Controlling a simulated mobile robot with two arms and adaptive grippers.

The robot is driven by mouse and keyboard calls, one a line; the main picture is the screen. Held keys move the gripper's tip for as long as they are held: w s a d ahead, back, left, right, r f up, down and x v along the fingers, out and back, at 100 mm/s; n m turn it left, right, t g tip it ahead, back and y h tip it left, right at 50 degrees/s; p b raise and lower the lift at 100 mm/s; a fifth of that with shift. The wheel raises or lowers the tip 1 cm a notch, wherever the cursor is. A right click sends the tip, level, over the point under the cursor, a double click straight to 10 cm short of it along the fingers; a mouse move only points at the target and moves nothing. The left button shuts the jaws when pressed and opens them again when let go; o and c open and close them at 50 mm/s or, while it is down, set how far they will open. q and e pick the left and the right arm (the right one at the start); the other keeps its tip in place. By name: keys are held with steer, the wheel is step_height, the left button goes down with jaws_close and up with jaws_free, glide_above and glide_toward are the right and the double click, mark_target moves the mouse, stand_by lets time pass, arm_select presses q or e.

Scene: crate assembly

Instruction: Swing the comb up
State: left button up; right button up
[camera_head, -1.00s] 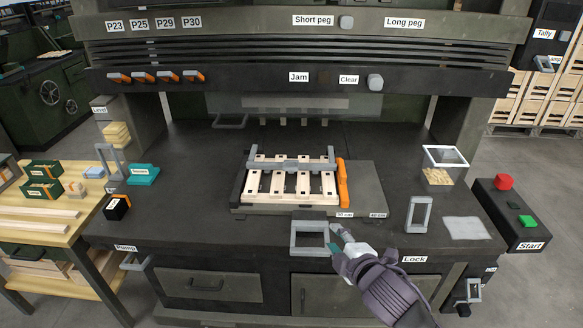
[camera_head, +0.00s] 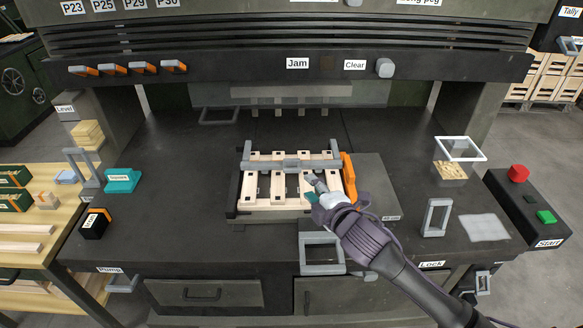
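My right gripper (camera_head: 313,189) is over the right part of the wooden slats on the fixture, just in front of the grey crossbar. Its fingertips look apart, with nothing seen between them. The grey crossbar (camera_head: 285,164) with short end posts lies across the pale slats (camera_head: 262,187); I cannot tell if it is the comb. A row of grey teeth (camera_head: 283,112) hangs at the back of the bench, below a pale panel. My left gripper is out of view.
An orange clamp (camera_head: 349,177) stands at the fixture's right end. A grey loop handle (camera_head: 436,217) and a clear bin (camera_head: 452,170) are at the right. A teal block (camera_head: 122,180) and a black box (camera_head: 95,223) are at the left.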

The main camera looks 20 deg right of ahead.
mark_target(294, 171)
steer(key=x, duration=1)
steer(key=shift+w+f, duration=0.1)
steer(key=shift+w, duration=0.3)
steer(key=shift+w+a, duration=0.1)
steer(key=shift+w, duration=0.2)
steer(key=shift+c, duration=0.3)
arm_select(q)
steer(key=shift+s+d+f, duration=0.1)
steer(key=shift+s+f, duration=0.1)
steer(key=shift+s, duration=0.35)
arm_select(e)
jaws_close()
